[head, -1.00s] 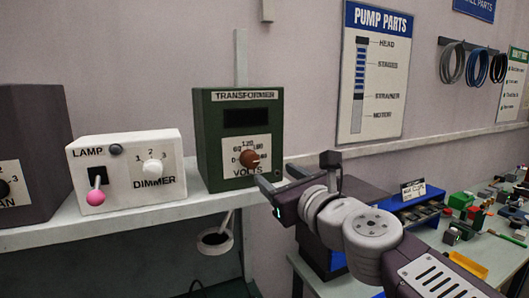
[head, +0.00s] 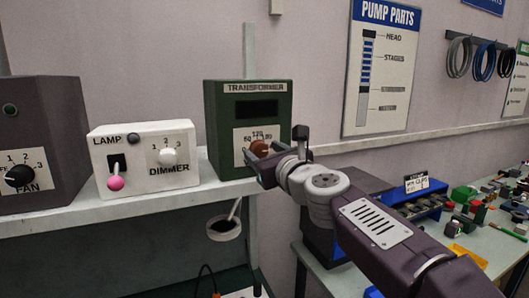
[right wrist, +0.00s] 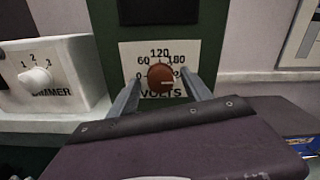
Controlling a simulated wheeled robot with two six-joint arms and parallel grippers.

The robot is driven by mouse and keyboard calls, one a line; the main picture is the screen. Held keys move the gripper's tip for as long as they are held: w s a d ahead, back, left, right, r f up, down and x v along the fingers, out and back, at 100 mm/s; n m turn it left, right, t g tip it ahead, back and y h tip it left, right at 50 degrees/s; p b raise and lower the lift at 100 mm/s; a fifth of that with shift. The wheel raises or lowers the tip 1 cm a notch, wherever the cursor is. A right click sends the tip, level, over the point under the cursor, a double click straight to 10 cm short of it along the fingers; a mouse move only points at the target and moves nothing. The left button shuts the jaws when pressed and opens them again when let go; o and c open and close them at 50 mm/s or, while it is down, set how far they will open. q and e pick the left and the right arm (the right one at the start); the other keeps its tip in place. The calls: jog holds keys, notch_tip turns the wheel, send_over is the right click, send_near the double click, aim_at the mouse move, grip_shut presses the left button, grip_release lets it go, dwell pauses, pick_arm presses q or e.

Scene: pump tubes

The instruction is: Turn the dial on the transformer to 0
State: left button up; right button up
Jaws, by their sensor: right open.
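The green transformer (head: 222,128) stands on the shelf with a dark display window above a white VOLTS plate. Its round brown dial (head: 259,148) also shows in the right wrist view (right wrist: 160,76), amid the marks 0, 60, 120 and 180. A pale pointer line on the dial points to the right, toward the high end of the scale. My right gripper (head: 262,161) is open in front of the dial. In the right wrist view its two fingers stand left and right of the dial, with gaps on both sides. My left gripper is out of view.
Left of the transformer are a white lamp and dimmer box (head: 140,150) with a pink-tipped lever, and a dark fan box (head: 45,140). A small cup (head: 224,229) hangs below the shelf (head: 120,205). A workbench with parts lies to the right.

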jog(key=shift+w+d, duration=0.1)
jog(key=shift+c, duration=0.6)
jog(key=c, duration=0.5)
grip_shut()
